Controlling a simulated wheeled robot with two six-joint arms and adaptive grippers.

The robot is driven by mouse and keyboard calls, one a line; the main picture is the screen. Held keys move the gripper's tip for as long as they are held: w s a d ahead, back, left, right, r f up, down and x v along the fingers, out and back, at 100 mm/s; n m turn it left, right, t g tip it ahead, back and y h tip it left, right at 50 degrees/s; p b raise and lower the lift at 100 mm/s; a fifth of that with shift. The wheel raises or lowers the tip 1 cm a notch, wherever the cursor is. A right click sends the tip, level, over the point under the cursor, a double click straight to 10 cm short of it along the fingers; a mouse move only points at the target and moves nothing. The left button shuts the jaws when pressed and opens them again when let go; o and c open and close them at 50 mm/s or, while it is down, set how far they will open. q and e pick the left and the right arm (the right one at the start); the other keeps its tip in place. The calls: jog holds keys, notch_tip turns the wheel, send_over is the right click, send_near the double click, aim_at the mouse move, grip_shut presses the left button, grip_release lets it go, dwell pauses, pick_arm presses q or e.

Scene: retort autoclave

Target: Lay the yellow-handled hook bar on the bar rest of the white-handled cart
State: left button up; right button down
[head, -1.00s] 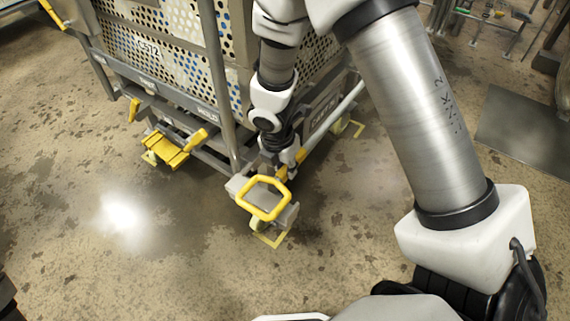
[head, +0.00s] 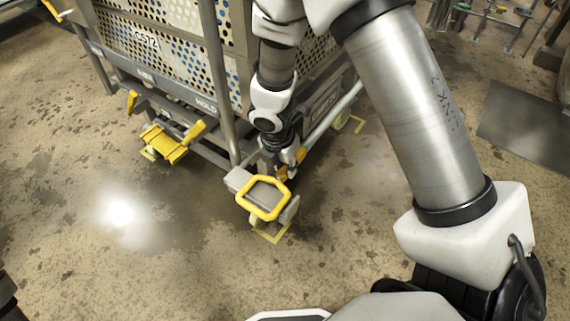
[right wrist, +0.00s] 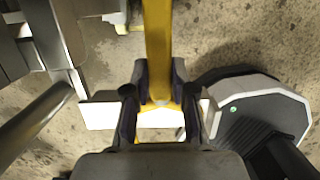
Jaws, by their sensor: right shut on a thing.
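My right gripper (head: 284,168) points down beside the near lower corner of a cart (head: 180,88). In the right wrist view, the right gripper (right wrist: 159,95) is shut on the yellow handle of the hook bar (right wrist: 158,40), which runs from the fingers to the top edge. In the head view, a little yellow (head: 282,174) shows at the fingers. A yellow ring (head: 246,213) is just below them; I cannot tell whether it belongs to the bar. The bar's hook end, a white handle and the bar rest cannot be made out. My left gripper is not in view.
The cart carries a perforated basket (head: 160,45). A yellow pedal-like part (head: 165,145) sticks out at its lower left. A pale tube (head: 335,112) runs along its right side. Yellow marks (head: 271,233) lie on the floor.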

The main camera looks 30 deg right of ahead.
jog(key=shift+f, duration=0.15)
jog(key=c, duration=0.9)
grip_release()
jog(key=r, duration=0.4)
jog(key=a+r, duration=0.1)
jog(key=r, duration=0.3)
jog(key=s+a+r, duration=0.1)
jog(key=r, duration=0.3)
jog(key=shift+a, duration=0.1)
jog(key=shift+f, duration=0.1)
